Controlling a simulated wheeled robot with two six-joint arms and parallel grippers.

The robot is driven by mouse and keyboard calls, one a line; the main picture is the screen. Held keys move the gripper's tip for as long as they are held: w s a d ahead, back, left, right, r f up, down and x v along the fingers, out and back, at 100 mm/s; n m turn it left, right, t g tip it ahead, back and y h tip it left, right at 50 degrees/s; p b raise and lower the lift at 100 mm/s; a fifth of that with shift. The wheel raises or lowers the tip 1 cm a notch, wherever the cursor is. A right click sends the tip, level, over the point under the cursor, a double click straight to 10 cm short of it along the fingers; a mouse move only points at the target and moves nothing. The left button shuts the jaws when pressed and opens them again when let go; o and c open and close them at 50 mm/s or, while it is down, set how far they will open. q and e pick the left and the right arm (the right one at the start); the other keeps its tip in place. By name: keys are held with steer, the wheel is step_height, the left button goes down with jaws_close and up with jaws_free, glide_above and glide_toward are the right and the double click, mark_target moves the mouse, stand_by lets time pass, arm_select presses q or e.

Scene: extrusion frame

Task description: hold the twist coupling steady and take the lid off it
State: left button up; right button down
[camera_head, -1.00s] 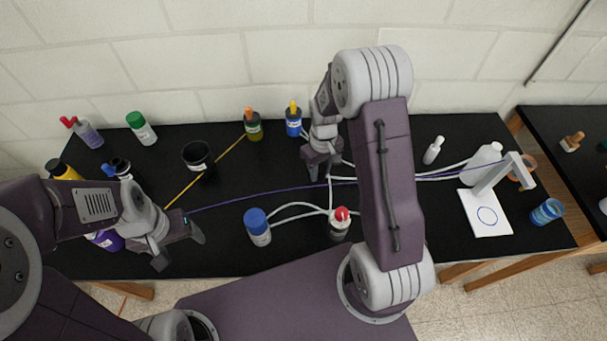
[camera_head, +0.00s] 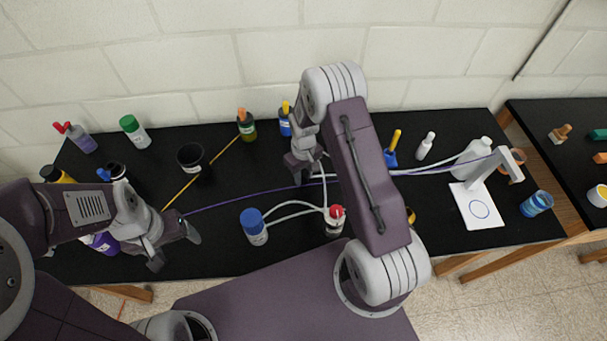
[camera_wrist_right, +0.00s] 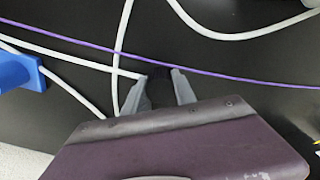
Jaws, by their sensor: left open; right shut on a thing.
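I cannot tell for sure which thing is the twist coupling. A white container with a blue lid (camera_head: 254,218) stands near the table's front edge. A red-topped container (camera_head: 335,217) stands to its right. My right gripper (camera_head: 298,176) is above the table's middle, behind these two. In the right wrist view its fingers (camera_wrist_right: 160,82) are shut on a small dark thing, hard to make out, where a thin white hose (camera_wrist_right: 75,56) meets them. My left gripper (camera_head: 176,246) is open and empty at the front left, apart from the blue-lidded container.
A purple cable (camera_head: 235,201) and white hoses cross the table. A black cup (camera_head: 191,158), a yellow stick (camera_head: 186,187) and several bottles stand or lie at the back left. A white stand (camera_head: 477,207) and a blue jar (camera_head: 537,204) are at the right.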

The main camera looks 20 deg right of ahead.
steer(key=c, duration=1)
jaws_free()
steer(key=shift+f, duration=0.1)
